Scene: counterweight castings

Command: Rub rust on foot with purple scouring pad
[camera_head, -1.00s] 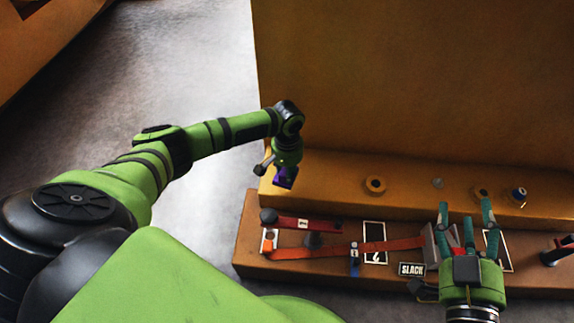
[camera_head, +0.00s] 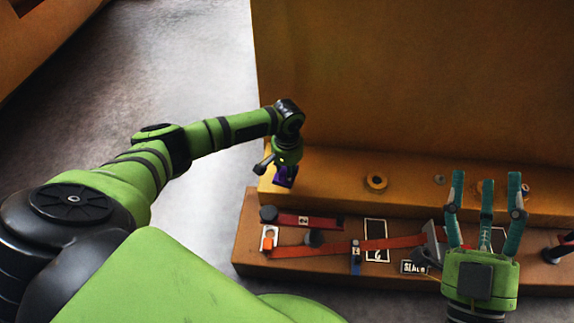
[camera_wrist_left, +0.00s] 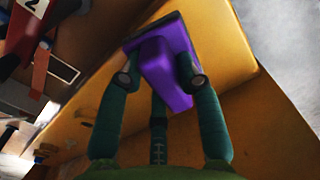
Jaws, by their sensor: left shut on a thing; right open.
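My left gripper (camera_head: 285,170) is shut on the purple scouring pad (camera_wrist_left: 165,72) at the left end of the yellow foot ledge (camera_head: 335,180). In the left wrist view, the fingers (camera_wrist_left: 160,88) close around the purple block, and its dark flat underside faces the yellow surface (camera_wrist_left: 215,45). I cannot tell whether it touches the ledge. The pad hides the surface beneath it, and no rust patch shows clearly. My right gripper (camera_head: 486,190) is open and empty, its fingers spread in front of the ledge at the right.
A brown bench (camera_head: 250,235) runs before the ledge. On it are a red-handled tool (camera_head: 305,222), an orange strap (camera_head: 330,247), a SLACK label (camera_head: 413,267) and a grey bracket (camera_head: 432,240). The tall yellow casting (camera_head: 410,75) stands behind. Grey floor is clear at left.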

